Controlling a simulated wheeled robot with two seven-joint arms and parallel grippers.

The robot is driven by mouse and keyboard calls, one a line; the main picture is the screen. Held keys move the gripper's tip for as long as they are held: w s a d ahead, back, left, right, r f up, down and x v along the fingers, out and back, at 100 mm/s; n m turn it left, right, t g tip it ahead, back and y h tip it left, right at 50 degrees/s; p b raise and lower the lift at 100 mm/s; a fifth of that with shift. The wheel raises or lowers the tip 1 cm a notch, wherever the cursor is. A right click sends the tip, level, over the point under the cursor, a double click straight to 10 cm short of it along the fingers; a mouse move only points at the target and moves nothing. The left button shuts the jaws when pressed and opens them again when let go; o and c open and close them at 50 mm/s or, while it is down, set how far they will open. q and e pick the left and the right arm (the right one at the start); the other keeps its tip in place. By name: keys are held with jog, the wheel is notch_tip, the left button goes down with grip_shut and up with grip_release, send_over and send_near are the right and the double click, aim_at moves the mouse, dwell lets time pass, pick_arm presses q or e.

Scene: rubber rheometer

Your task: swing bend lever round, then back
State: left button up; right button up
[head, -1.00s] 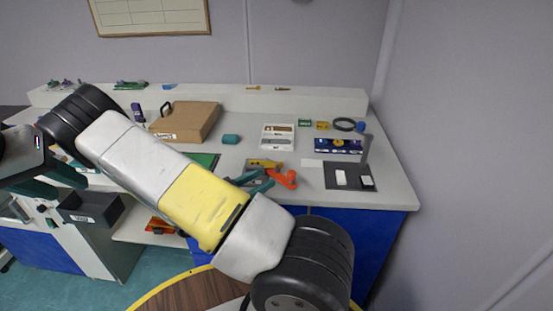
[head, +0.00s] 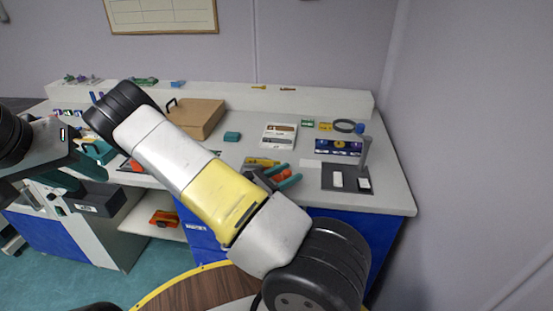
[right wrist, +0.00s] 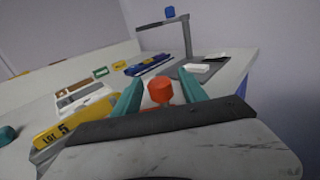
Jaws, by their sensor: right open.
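The bend lever shows as an orange-red handle (head: 283,173) near the front edge of the bench in the head view. In the right wrist view its round red knob (right wrist: 160,91) stands between my fingers. My right gripper (head: 289,176) is open, with teal fingers on either side of the knob; I cannot tell whether they touch it. The right wrist view shows the fingers (right wrist: 160,95) apart. The lever's lower part and mount are largely hidden by my gripper. My left gripper (head: 88,180) is off to the left with its teal fingers apart, and empty.
A yellow piece marked LOT 5 (right wrist: 72,122) is beside my right gripper. A dark pad with a grey post (head: 365,155) and white blocks stands to the right. A white case (head: 279,136), blue rack (head: 338,146) and cardboard box (head: 197,118) stand behind.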

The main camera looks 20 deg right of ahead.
jog(key=shift+x, duration=1.3)
grip_shut()
dwell(0.5)
